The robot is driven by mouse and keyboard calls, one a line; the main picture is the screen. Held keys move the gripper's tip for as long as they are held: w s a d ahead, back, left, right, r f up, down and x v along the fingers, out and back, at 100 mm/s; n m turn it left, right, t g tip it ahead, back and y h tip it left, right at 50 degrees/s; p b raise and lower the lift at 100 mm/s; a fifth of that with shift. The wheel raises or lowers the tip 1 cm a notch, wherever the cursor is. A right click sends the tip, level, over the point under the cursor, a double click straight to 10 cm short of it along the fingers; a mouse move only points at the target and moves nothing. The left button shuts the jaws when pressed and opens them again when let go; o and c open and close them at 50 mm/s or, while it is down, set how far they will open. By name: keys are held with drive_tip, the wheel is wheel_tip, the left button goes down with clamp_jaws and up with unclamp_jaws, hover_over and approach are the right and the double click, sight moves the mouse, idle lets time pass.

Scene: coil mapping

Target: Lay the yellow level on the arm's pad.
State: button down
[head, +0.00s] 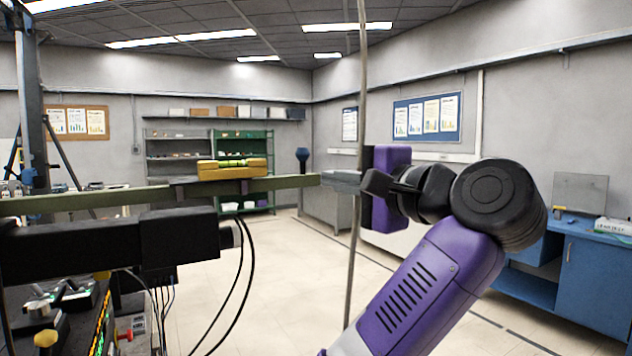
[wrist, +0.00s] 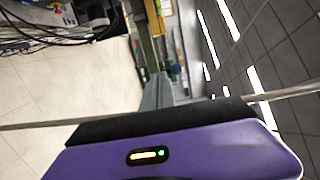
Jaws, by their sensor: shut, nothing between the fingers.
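The yellow level (head: 230,174), with green vials on its top, lies flat along the long olive arm (head: 100,199). A dark flat pad (head: 186,181) shows under its left end; most of the pad is hidden beneath the level. My gripper (head: 328,179) is right of the level, apart from it, with its grey fingers pointing left near the olive arm's right end. The fingers look closed together and empty. In the wrist view my grey fingers (wrist: 158,92) point up the picture, and part of the yellow level (wrist: 157,18) shows beyond them.
A thin upright rod (head: 356,260) stands close to my gripper and crosses the wrist view. A black boxy unit with hanging cables (head: 180,240) sits below the olive arm. A blue cabinet (head: 590,285) stands at the right. The floor in the middle is clear.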

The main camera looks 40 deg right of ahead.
sight(221, 170)
drive_tip(key=w+p, duration=0.1)
drive_tip(key=w, duration=0.2)
drive_tip(key=w+d+r+p, duration=0.1)
drive_tip(key=w, duration=0.2)
drive_tip(key=w+p, duration=0.1)
drive_tip(key=w, duration=0.2)
drive_tip(key=shift+w+d+r, duration=0.2)
drive_tip(key=shift+w, duration=0.15)
drive_tip(key=shift+w+a+f+p, duration=0.1)
drive_tip(key=shift+w+a+p, duration=0.35)
drive_tip(key=shift+a, duration=0.45)
drive_tip(key=shift+w+a+f+p, duration=0.1)
drive_tip(key=shift+w+a+p, duration=0.25)
drive_tip(key=shift+a, duration=0.55)
drive_tip(key=w+a, duration=0.1)
drive_tip(key=a, duration=0.2)
drive_tip(key=w+a+b, duration=0.1)
drive_tip(key=a, duration=0.2)
drive_tip(key=w+a, duration=0.2)
drive_tip(key=a, duration=0.1)
drive_tip(key=shift+a+r, duration=0.1)
drive_tip(key=shift+a, duration=0.1)
